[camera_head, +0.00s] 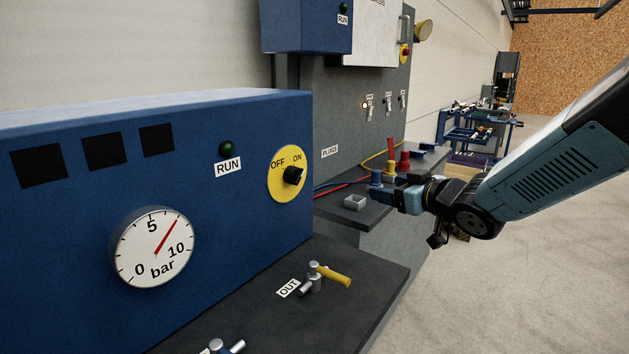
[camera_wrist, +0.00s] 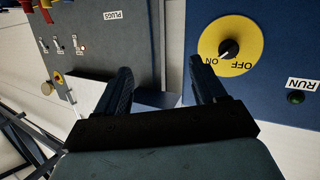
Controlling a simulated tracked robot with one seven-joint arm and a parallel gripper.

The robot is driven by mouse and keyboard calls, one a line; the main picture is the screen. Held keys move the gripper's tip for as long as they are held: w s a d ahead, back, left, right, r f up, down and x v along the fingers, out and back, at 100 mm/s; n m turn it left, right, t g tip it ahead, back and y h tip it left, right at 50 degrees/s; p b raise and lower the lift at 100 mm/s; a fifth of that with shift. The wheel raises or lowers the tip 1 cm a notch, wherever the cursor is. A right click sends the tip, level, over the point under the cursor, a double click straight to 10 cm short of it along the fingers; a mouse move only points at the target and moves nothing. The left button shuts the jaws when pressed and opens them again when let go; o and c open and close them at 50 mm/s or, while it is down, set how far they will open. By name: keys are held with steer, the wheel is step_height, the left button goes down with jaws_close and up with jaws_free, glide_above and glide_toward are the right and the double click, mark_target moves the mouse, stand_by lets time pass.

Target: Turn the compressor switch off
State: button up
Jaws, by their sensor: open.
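The compressor switch (camera_head: 290,174) is a yellow disc with a black knob on the blue compressor panel (camera_head: 75,215). The knob's white mark points toward ON. The switch also shows in the wrist view (camera_wrist: 238,32), upside down, with its mark at ON. My gripper (camera_head: 388,194) is to the right of the switch in the head view, apart from it. In the wrist view its two fingers (camera_wrist: 160,70) are spread with nothing between them, and the switch lies beyond the right finger.
A dark green RUN lamp (camera_head: 226,149) and a pressure gauge (camera_head: 153,247) reading between 5 and 10 bar are left of the switch. A yellow-handled OUT valve (camera_head: 314,277) stands on the dark ledge below.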

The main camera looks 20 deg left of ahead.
mark_target(300, 179)
steer(key=s+a+n+g+y, duration=0.3)
steer(key=s+a+g+y, duration=0.2)
steer(key=a, duration=0.3)
steer(key=x, duration=1.3)
steer(key=shift+a, duration=0.25)
